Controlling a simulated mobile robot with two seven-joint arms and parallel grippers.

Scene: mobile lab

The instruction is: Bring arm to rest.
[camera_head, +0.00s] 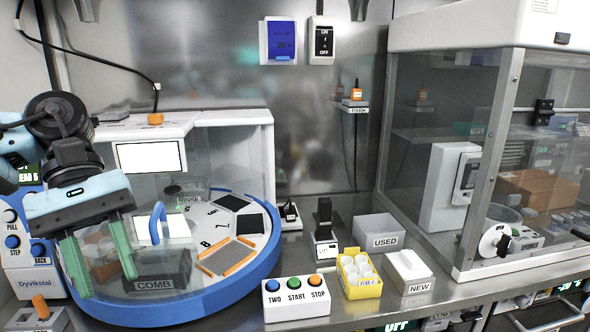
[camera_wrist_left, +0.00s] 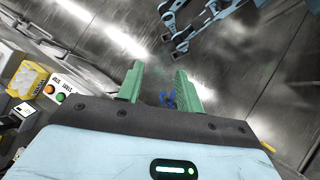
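My left arm comes in from the left in the head view. Its gripper (camera_head: 108,286) points down, with two green fingers spread apart, in front of the left part of the round blue-rimmed machine (camera_head: 200,296). The left wrist view also shows the gripper (camera_wrist_left: 159,70) with its fingers apart and no object clasped between the tips. A small blue thing shows between the fingers lower down; I cannot tell what it is. Light-blue and black robot parts show at the top of the wrist view; I cannot tell whether they belong to my right arm.
A black COMB box (camera_head: 153,272) is near the gripper. A button box (camera_head: 296,299), a yellow rack of white vials (camera_head: 359,277), a NEW box (camera_head: 408,272) and a USED bin (camera_head: 380,232) stand on the steel bench. A glass-fronted cabinet (camera_head: 484,160) fills the right.

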